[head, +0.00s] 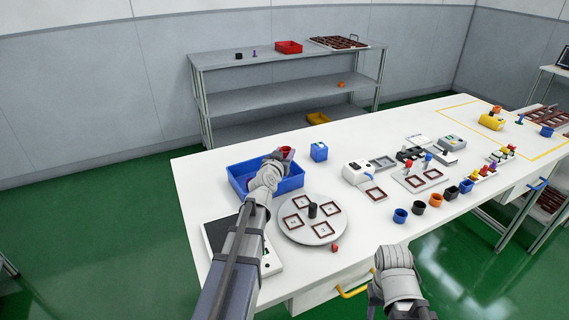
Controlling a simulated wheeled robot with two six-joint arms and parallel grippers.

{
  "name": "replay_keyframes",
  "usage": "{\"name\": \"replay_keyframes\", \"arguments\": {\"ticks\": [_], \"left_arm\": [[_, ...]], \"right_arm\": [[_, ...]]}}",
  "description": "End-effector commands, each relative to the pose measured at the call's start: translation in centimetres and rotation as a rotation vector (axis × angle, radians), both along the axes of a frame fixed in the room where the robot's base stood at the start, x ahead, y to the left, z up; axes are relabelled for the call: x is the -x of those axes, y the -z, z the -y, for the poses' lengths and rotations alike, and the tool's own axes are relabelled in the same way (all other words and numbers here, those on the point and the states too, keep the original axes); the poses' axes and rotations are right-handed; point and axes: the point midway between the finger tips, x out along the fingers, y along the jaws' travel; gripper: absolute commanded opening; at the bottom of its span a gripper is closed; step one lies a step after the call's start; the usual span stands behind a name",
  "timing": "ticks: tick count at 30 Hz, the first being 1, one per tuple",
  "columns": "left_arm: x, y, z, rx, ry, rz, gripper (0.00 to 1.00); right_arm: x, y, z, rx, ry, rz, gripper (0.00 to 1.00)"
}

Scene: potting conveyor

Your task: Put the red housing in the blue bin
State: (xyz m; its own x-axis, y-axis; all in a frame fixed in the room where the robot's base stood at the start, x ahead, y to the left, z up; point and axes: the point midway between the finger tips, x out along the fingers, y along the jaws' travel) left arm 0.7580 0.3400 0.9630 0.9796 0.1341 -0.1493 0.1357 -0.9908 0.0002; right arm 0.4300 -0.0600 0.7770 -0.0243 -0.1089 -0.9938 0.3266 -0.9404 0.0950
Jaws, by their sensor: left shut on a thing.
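The blue bin (292,184) stands on the white table at the back left. My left gripper (279,157) reaches over the bin and is shut on the red housing (287,151). The housing shows as a small red cup shape at the fingertips, above the bin's back part. The hand and wrist hide much of the bin's inside and part of the housing. My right gripper (392,256) is at the table's front edge, far from the bin; its fingers cannot be made out.
A round grey turntable (317,236) with several brown frames is in front of the bin. A small red piece (335,247) lies near the turntable. Several colored cups (436,200) line the front right.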

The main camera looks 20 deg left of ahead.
Motion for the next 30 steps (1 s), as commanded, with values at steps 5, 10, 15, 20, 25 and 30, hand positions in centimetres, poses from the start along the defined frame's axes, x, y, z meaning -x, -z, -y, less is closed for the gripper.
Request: {"name": "replay_keyframes", "arguments": {"ticks": [5, 10, 15, 20, 25, 30], "left_arm": [[0.0, 2.4, 0.0, 0.000, 0.000, 0.000, 0.00], [0.0, 2.2, 0.0, 0.000, 0.000, 0.000, 0.00], [0.0, 2.4, 0.0, 0.000, 0.000, 0.000, 0.00], [0.0, 2.9, 0.0, 0.000, 0.000, 0.000, 0.00], [0.0, 3.4, 0.0, 0.000, 0.000, 0.000, 0.00], [0.0, 3.4, 0.0, 0.000, 0.000, 0.000, 0.49]], "right_arm": [[0.0, 2.4, 0.0, 0.000, 0.000, 0.000, 0.50], [0.0, 2.2, 0.0, 0.000, 0.000, 0.000, 0.50], [0.0, 2.4, 0.0, 0.000, 0.000, 0.000, 0.50], [0.0, 2.9, 0.0, 0.000, 0.000, 0.000, 0.50], [0.0, 3.4, 0.0, 0.000, 0.000, 0.000, 0.50], [0.0, 3.4, 0.0, 0.000, 0.000, 0.000, 0.50]]}}
